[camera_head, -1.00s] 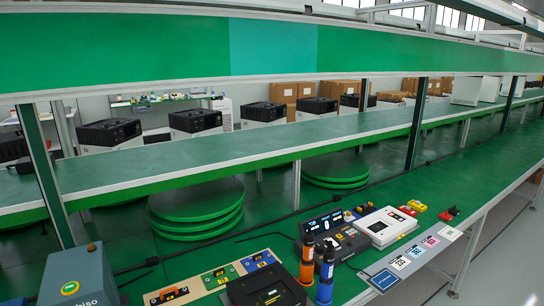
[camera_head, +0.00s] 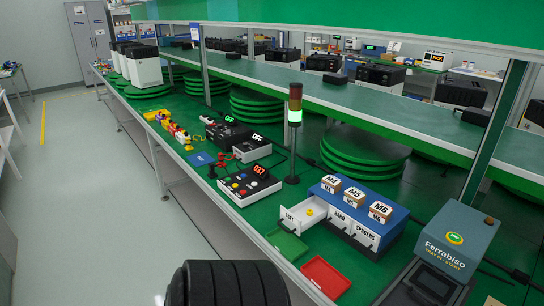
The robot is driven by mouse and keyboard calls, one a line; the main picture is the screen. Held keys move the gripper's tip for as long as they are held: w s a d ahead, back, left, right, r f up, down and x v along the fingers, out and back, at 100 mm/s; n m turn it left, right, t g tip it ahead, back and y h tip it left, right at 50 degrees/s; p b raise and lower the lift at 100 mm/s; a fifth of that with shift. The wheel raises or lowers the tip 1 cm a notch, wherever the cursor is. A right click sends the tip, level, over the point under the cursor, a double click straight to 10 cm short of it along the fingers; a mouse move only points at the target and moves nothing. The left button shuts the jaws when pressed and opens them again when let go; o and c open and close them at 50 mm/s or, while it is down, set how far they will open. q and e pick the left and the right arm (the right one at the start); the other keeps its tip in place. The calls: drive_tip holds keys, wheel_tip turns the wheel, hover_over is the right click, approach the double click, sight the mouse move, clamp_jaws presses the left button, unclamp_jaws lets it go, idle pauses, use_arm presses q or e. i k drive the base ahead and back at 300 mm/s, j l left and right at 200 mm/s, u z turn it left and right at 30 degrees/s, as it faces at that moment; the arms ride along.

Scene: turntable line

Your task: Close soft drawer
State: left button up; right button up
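A blue cabinet (camera_head: 375,203) stands on the green bench at the right of the head view. Its front has white drawers, two of them marked HARD (camera_head: 340,220) and SPACERS (camera_head: 366,236); both look shut. The leftmost, the soft drawer (camera_head: 291,218), is pulled out toward the bench's front edge. A small yellow thing (camera_head: 310,212) shows in it. The drawer's front label is small and hard to read. Neither of my grippers is in view. A black ribbed part, probably of my own body, fills the bottom of the picture.
A green tray (camera_head: 287,245) lies just in front of the open drawer, and a red tray (camera_head: 326,277) to its right. A signal tower (camera_head: 294,130) and a button panel (camera_head: 250,184) stand to the left. A Ferrabiso machine (camera_head: 455,245) is at right.

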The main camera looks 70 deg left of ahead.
sight(296, 219)
drive_tip(key=u, duration=2.1)
